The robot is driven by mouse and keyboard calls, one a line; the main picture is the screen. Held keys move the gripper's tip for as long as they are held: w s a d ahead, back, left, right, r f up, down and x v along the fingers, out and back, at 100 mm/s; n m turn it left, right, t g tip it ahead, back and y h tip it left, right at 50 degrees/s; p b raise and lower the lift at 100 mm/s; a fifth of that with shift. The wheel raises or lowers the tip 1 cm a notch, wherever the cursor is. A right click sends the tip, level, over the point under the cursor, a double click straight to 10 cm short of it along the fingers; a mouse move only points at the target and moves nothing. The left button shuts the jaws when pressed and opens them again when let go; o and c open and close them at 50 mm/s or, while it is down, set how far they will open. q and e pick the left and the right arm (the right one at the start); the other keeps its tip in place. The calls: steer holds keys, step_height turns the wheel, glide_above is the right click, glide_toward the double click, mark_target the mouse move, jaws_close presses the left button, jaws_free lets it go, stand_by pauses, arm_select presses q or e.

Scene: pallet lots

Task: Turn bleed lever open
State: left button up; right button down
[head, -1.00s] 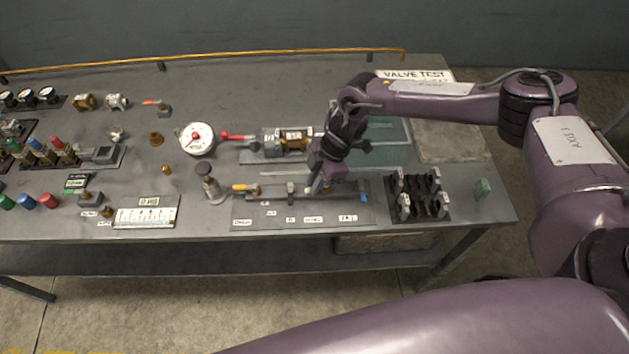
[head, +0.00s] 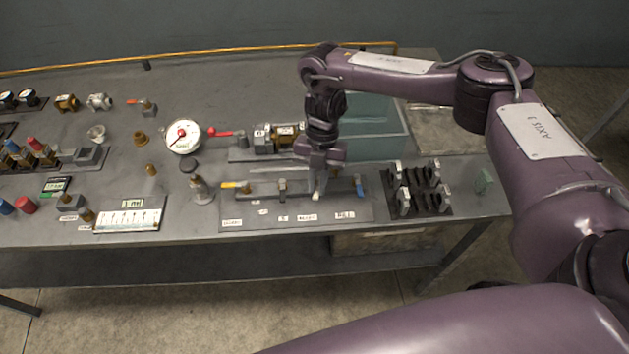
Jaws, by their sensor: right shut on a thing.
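The lever panel (head: 265,214) is a grey plate near the bench's front edge, with small levers along a raised bar and white labels below. My right gripper (head: 318,182) is over the bar, right of its middle, pointing down and shut on a lever (head: 315,197). Only the lever's pale lower end shows between or below the fingers; the rest is hidden. I take this as the bleed lever, but the label (head: 307,217) below it is too small to read surely. A yellow lever (head: 230,185) and a blue lever (head: 360,185) stand at the bar's ends. My left gripper is not in view.
A pressure gauge (head: 184,136) and a red-handled valve (head: 222,133) stand behind the panel to the left. A black rack of grey clips (head: 420,190) is close on the right. A translucent teal box (head: 372,130) stands behind my gripper. The far bench middle is mostly clear.

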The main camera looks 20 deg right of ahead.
steer(key=shift+s+d+r+n+h+p, duration=0.1)
steer(key=shift+d+n+h+p, duration=0.15)
steer(key=shift+n, duration=0.5)
steer(key=shift+d+n+h+p, duration=0.1)
steer(key=shift+n+h+p, duration=0.2)
steer(key=shift+n, duration=0.45)
steer(key=c, duration=1.5)
jaws_free()
steer(key=shift+o, duration=0.2)
steer(key=v, duration=0.7)
steer(key=shift+w+r+b, duration=0.2)
steer(key=shift+r+b, duration=0.1)
steer(key=shift+b, duration=0.1)
